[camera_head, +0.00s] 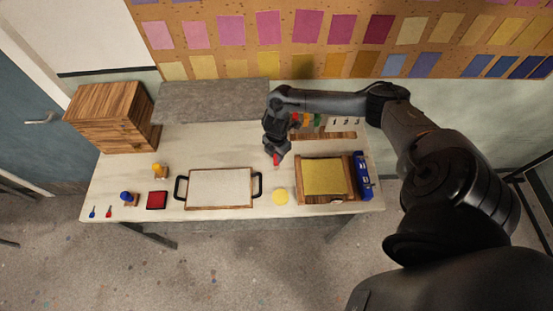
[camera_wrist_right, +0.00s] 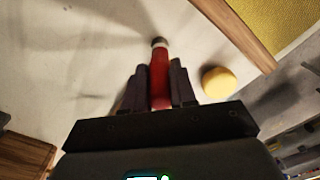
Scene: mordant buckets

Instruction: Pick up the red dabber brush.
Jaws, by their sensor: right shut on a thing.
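The red dabber brush (camera_wrist_right: 159,80) is between the two fingers of my right gripper (camera_wrist_right: 159,88) in the right wrist view. It has a red handle and a dark tip with a pale band at its far end. In the head view my right gripper (camera_head: 276,155) is over the table, left of the wooden frame, and a bit of the red brush (camera_head: 276,161) shows at its fingertips. The gripper is shut on the brush. I cannot tell whether the brush touches the table. My left gripper is not in view.
A wooden frame with a yellow sheet (camera_head: 324,177) is at right, beside a blue object (camera_head: 362,176). A yellow disc (camera_head: 280,197) lies close by. A black-handled tray (camera_head: 220,188), red pad (camera_head: 157,200), blue-topped stamp (camera_head: 127,197) and wooden drawer box (camera_head: 108,116) are further left.

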